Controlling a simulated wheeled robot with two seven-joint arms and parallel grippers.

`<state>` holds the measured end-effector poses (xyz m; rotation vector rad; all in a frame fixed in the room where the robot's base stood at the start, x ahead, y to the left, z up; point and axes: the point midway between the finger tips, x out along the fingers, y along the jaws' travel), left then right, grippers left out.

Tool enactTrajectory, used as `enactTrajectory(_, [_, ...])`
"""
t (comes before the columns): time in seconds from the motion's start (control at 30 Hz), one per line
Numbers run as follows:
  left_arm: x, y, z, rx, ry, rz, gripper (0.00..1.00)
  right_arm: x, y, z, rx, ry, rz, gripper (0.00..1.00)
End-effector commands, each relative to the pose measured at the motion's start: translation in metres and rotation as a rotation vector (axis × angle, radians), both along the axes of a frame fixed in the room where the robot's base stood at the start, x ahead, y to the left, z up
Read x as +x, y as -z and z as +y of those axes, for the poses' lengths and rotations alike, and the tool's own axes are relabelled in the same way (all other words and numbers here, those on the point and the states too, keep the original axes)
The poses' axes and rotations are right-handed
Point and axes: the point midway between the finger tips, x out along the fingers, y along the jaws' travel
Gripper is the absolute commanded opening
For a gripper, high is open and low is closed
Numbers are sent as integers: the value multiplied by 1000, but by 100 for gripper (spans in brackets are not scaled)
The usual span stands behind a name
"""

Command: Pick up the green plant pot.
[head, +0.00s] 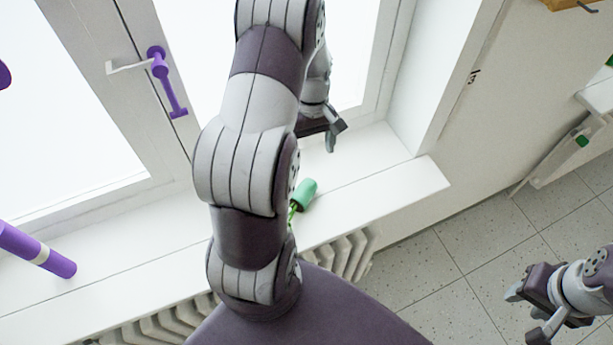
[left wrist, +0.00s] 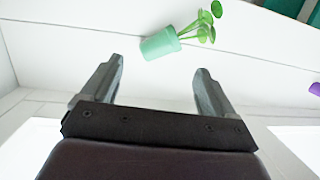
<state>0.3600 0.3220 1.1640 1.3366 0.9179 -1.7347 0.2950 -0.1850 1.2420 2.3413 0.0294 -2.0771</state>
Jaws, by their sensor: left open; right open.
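The green plant pot (head: 305,191) is on the white window sill (head: 375,196), with its plant's stems and leaves pointing down and partly hidden by my left arm in the head view. In the left wrist view the green plant pot (left wrist: 160,44) lies beyond the fingertips, between their lines, with round green leaves to its right. My left gripper (head: 334,138) is above the sill, farther back than the pot; it also shows in the left wrist view (left wrist: 155,80), open and empty. My right gripper (head: 524,312) is open and empty at the lower right, away from the sill.
A window with a purple handle (head: 165,80) stands behind the sill. A radiator (head: 350,252) is below the sill's front edge. A purple cylinder (head: 38,250) is at the left. Tiled floor (head: 450,262) is open at the right.

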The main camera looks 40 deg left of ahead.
Motion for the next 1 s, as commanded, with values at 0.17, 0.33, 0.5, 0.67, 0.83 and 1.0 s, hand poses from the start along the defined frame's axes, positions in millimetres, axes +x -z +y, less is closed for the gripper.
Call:
enactTrajectory(0.17, [-45, 33, -19, -110, 430, -89, 88, 0, -78, 0, 0, 0, -1, 43])
enactTrajectory(0.33, [-44, 58, -4, -3, 847, -204, 88, 0, -67, 0, 0, 0, 2, 43])
enactTrajectory(0.5, [-35, 76, 5, 37, 1016, -229, 88, 0, -53, 0, 0, 0, 1, 43])
enactTrajectory(0.67, [-35, 115, 5, 35, 1021, -230, 88, 0, -27, 0, 0, 0, 1, 43])
enactTrajectory(0.83, [-35, 134, 5, 35, 1020, -230, 88, 0, -22, 0, 0, 0, 1, 43])
enactTrajectory(1.0, [-34, 157, 3, 33, 1019, -229, 88, 0, -23, 0, 0, 0, 0, 43])
